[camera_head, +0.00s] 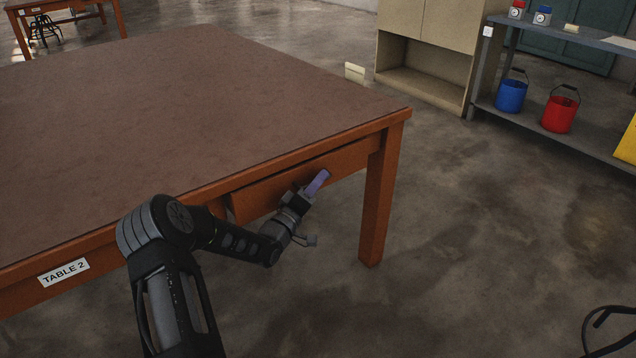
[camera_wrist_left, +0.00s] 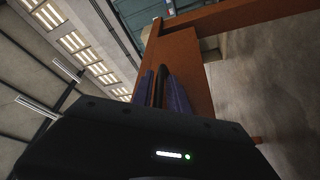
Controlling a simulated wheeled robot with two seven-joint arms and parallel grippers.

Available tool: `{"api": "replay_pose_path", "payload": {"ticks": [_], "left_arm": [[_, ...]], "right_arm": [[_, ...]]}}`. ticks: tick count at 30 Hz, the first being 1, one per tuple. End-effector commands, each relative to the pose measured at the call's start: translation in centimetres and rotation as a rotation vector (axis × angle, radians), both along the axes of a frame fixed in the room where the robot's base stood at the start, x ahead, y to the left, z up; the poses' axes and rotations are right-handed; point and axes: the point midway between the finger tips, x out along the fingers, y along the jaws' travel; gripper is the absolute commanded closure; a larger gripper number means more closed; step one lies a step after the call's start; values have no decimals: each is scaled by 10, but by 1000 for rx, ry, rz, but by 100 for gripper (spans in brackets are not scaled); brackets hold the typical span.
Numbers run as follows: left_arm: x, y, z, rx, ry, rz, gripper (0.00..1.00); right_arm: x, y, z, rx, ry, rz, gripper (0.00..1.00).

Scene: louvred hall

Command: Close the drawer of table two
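Table two (camera_head: 170,100), brown-topped with orange wood sides, carries a "TABLE 2" label (camera_head: 63,272). Its drawer (camera_head: 256,202) is in the near side, by the right leg; its front seems to stand slightly out, with a dark gap at its left end. My left gripper (camera_head: 318,182) is at the drawer front, and its purple fingers also show in the left wrist view (camera_wrist_left: 161,90). A dark bar, seemingly the drawer handle (camera_wrist_left: 160,86), lies between the fingers, close against both. In the head view the gripper hides the handle. My right gripper is not in view.
The table leg (camera_head: 382,200) stands just right of the drawer. A shelf with a blue bucket (camera_head: 511,96) and a red bucket (camera_head: 559,114) is at the back right, beside a beige cabinet (camera_head: 425,85). A black frame (camera_head: 610,318) is cut off at lower right. The floor between is clear.

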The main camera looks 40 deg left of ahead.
Motion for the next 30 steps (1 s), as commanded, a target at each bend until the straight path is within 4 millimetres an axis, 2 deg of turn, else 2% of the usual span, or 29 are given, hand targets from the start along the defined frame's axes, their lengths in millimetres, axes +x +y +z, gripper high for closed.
{"api": "replay_pose_path", "payload": {"ticks": [3,10,30], "left_arm": [[0,0,0,0,0,0,82],[0,0,0,0,0,0,100],[-1,0,-1,0,1,-1,100]], "right_arm": [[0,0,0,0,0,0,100],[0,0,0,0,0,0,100],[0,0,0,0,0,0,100]]}}
